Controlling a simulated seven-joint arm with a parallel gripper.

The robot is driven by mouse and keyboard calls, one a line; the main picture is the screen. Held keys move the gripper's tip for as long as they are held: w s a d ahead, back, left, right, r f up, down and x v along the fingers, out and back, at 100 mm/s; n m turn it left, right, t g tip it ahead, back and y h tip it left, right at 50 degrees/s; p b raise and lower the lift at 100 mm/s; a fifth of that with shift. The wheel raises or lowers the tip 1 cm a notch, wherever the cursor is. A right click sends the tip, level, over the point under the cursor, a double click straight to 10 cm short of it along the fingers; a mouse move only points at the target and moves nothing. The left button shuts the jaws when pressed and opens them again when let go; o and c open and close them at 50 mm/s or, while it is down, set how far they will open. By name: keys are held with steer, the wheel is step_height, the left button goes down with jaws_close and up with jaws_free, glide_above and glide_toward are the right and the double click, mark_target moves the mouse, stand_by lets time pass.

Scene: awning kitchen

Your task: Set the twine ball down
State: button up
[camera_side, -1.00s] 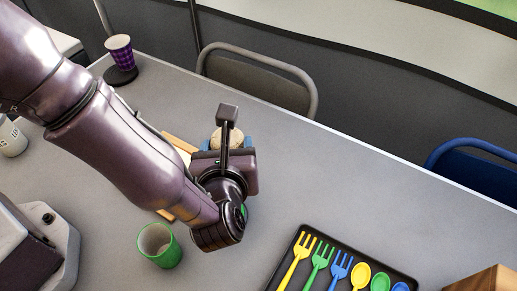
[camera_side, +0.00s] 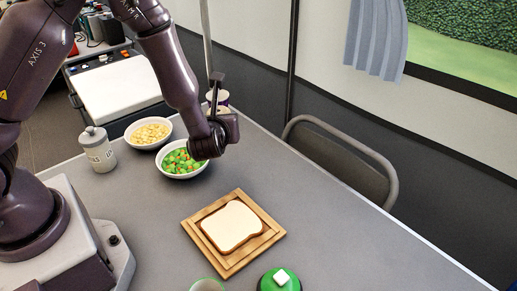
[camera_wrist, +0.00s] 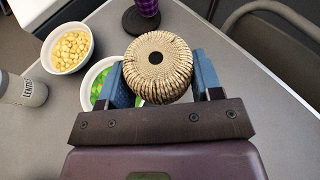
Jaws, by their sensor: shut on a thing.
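My gripper (camera_wrist: 160,74) is shut on the twine ball (camera_wrist: 165,86), with one blue finger on each side of it. The ball is beige, ribbed and rounded, with a dark hole facing the wrist camera. In the side view my gripper (camera_side: 222,122) is at the far part of the grey table, just right of the vegetable bowl. It hides most of the ball there. I cannot tell how high the ball is above the table.
A bowl of vegetables (camera_side: 180,163), a bowl of chickpeas (camera_side: 148,134) and a grey canister (camera_side: 98,153) stand left. A purple cup (camera_wrist: 147,6) on a dark coaster (camera_wrist: 141,21) is beyond the ball. Bread (camera_side: 232,226) lies on a wooden board (camera_side: 263,243). Table right of the gripper is clear.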

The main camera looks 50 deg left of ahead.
steer(key=shift+s+a+f, duration=0.15)
steer(key=shift+s+a, duration=0.05)
steer(key=shift+a, duration=0.7)
steer(key=shift+f+m+t, duration=0.1)
steer(key=shift+m+t, duration=0.2)
steer(key=shift+d+f+h, duration=0.15)
steer(key=shift+f+h, duration=0.05)
steer(key=shift+h, duration=0.2)
steer(key=shift+w+d+f+m+t, duration=0.15)
steer(key=shift+w+f+m+t, duration=0.05)
steer(key=shift+w+m+t, duration=0.1)
steer(key=w+a+f, duration=0.1)
steer(key=w+f, duration=0.4)
steer(key=w, duration=0.4)
glide_above(258, 150)
steer(key=f, duration=0.4)
steer(key=shift+s+f, duration=0.15)
steer(key=shift+s, duration=0.05)
steer(key=shift+w+f, duration=0.2)
steer(key=shift+f, duration=1.5)
steer(key=shift+f, duration=0.2)
